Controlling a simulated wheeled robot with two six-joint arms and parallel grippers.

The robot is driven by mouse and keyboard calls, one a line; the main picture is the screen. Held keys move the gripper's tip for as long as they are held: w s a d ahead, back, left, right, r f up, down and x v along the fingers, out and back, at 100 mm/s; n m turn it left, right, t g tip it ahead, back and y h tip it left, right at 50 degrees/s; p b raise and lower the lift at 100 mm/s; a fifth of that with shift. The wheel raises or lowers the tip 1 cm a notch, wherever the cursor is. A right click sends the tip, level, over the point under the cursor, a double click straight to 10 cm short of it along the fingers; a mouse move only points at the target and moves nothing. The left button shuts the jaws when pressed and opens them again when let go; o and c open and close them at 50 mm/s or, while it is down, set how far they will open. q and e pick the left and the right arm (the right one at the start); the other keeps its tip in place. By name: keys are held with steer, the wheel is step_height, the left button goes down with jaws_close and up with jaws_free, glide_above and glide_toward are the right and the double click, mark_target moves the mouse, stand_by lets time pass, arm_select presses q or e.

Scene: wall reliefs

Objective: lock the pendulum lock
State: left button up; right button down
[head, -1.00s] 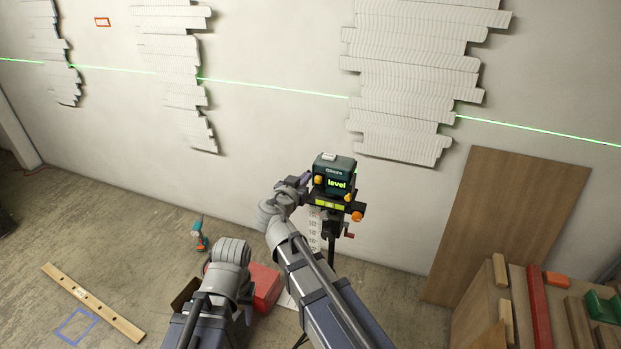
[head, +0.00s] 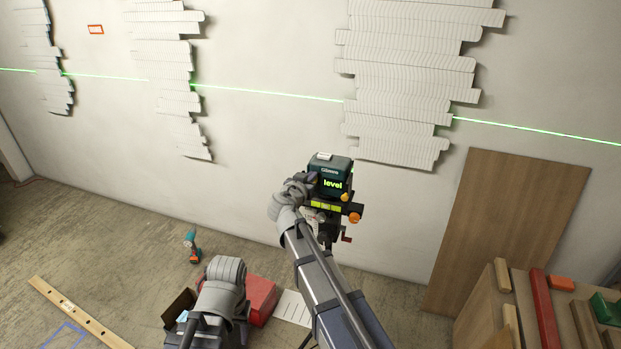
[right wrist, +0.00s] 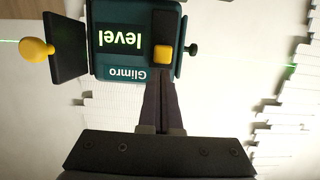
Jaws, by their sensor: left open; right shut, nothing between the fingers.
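The dark green laser level (head: 331,174) stands on its mount near the wall, its display reading "level"; it also shows upside down in the right wrist view (right wrist: 130,42). A yellow knob (right wrist: 162,54) sits on a dark slot on its face. Which part is the pendulum lock is not labelled. My right gripper (right wrist: 162,76) is shut and empty, its fingertips at this yellow knob; I cannot tell whether they touch. In the head view its arm hides part of the level's left side. My left gripper (head: 213,325) is open, low at left, its fingers mostly hidden by its wrist.
Another yellow knob (right wrist: 36,50) sticks out beside a dark plate. An orange knob (head: 354,217) and red crank (head: 347,239) are on the mount. A red box (head: 262,298) and drill (head: 191,246) are on the floor. A wooden board (head: 510,230) leans at right.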

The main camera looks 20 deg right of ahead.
arm_select(q)
steer(key=shift+f, duration=0.1)
arm_select(e)
steer(key=shift+f, duration=0.1)
arm_select(q)
step_height(320, 180, down, 4)
steer(key=b, duration=0.4)
arm_select(e)
step_height(320, 180, down, 4)
steer(key=shift+r, duration=0.1)
arm_select(q)
step_height(320, 180, up, 6)
steer(key=a+p, duration=0.1)
steer(key=p, duration=0.5)
steer(key=shift+a+r, duration=0.2)
arm_select(e)
steer(key=s+a+r, duration=0.5)
steer(key=s+r, duration=0.1)
steer(key=s, duration=0.2)
steer(key=shift+a+r, duration=0.15)
steer(key=shift+a, duration=0.1)
arm_select(q)
steer(key=shift+s, duration=0.1)
